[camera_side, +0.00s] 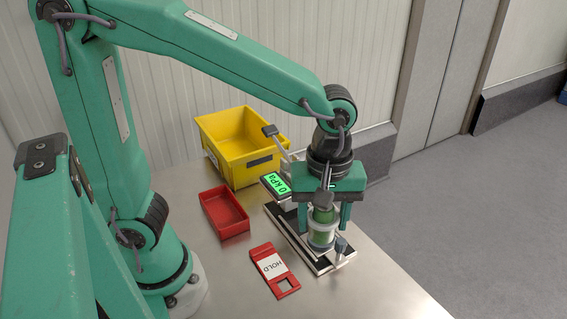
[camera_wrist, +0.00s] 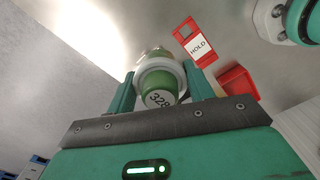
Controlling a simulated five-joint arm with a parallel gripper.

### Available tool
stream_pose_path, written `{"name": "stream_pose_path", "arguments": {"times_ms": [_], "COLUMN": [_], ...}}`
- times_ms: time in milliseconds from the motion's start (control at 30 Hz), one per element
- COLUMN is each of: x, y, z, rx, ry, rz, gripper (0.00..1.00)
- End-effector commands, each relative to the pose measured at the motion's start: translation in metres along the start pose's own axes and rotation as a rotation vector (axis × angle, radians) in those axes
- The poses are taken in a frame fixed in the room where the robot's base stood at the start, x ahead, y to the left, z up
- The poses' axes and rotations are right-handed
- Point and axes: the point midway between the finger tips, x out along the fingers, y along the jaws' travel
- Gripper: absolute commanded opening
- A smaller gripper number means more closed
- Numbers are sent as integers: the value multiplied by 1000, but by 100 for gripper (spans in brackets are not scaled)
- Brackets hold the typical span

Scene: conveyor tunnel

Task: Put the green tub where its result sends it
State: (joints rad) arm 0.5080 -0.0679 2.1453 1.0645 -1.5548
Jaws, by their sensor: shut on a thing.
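The green tub (camera_side: 323,214) is between the two fingers of my gripper (camera_side: 324,222), which is shut on it. In the wrist view the tub (camera_wrist: 160,97) shows the number 328 on its end, with a pale clear ring around it, between my gripper's fingers (camera_wrist: 161,78). The tub is over the near part of a black and metal test fixture (camera_side: 292,237). I cannot tell whether it touches the fixture. The fixture's display (camera_side: 276,184) is lit green and reads 0 kPa.
A yellow bin (camera_side: 217,161) stands behind the fixture. A small open red tray (camera_side: 212,218) is left of it. A red HOLD tag (camera_side: 263,251) with a square hole lies in front; it also shows in the wrist view (camera_wrist: 185,31). The table's front right is clear.

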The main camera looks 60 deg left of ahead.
Motion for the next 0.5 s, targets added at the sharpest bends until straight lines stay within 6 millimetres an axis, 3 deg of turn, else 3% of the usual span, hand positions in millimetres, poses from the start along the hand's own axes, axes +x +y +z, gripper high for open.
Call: {"name": "stream_pose_path", "arguments": {"times_ms": [367, 500], "x": [-76, -74], "y": [0, 6], "z": [0, -20], "rx": [0, -76], "ry": [0, 0], "rz": [6, -1], "gripper": [11, 11]}}
